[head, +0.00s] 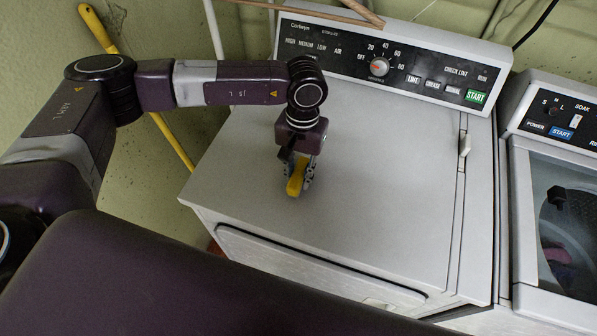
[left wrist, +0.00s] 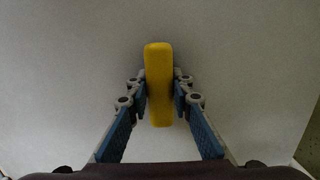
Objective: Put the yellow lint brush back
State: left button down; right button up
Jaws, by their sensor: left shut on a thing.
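The yellow lint brush (head: 295,182) is between the fingers of my left gripper (head: 299,180), over the white top of the dryer (head: 390,170). In the left wrist view the brush (left wrist: 158,85) shows as a long yellow bar, with a finger of the left gripper (left wrist: 159,88) pressed on each side. The gripper is shut on it and points down. I cannot tell whether the brush touches the dryer top or is just above it. My right gripper is not in view.
The dryer's control panel (head: 400,62) rises at the back, with wooden sticks (head: 335,12) lying on it. A washer (head: 555,200) with a see-through lid stands at the right. A yellow handle (head: 98,28) leans at the left wall. The dryer top around the gripper is clear.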

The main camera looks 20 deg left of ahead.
aim_at(301, 168)
pick_arm(q)
jog(key=shift+f, duration=0.15)
jog(key=c, duration=1.7)
grip_release()
jog(key=shift+r, duration=0.2)
jog(key=shift+r, duration=0.15)
jog(key=r+b, duration=0.1)
jog(key=r, duration=0.2)
jog(key=w+r+b, duration=0.1)
jog(key=r+b, duration=0.1)
jog(key=r, duration=0.2)
jog(key=r+b, duration=0.1)
jog(key=r, duration=0.2)
jog(key=shift+w+r+b, duration=0.2)
jog(key=shift+b, duration=0.15)
jog(key=shift+r, duration=0.65)
